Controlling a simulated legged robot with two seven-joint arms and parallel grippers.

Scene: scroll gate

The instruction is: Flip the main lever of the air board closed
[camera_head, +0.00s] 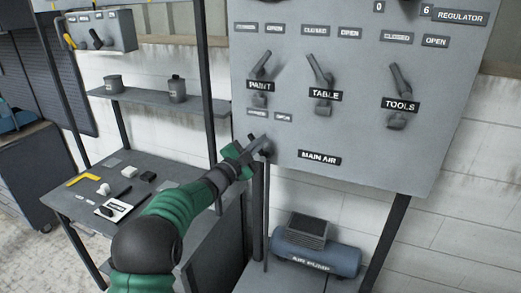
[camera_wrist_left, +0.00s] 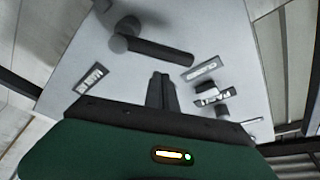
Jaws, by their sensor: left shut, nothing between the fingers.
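The grey air board (camera_head: 350,165) fills the upper right of the head view, with a MAIN AIR label (camera_head: 319,158) low on it. My left gripper (camera_head: 262,143) is at the board's lower left edge, its fingers shut with nothing between them. In the head view the gripper hides most of the area left of that label. In the left wrist view a dark main lever (camera_wrist_left: 155,50) with a round pivot lies across the board, just beyond the shut fingers (camera_wrist_left: 161,90). I cannot tell whether they touch it. My right gripper is not in view.
PAINT (camera_head: 262,66), TABLE (camera_head: 318,70) and TOOLS (camera_head: 400,78) levers sit above on the board. A blue air tank (camera_head: 318,255) stands below. A workbench (camera_head: 150,172) with small items and a shelf (camera_head: 150,97) are at the left.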

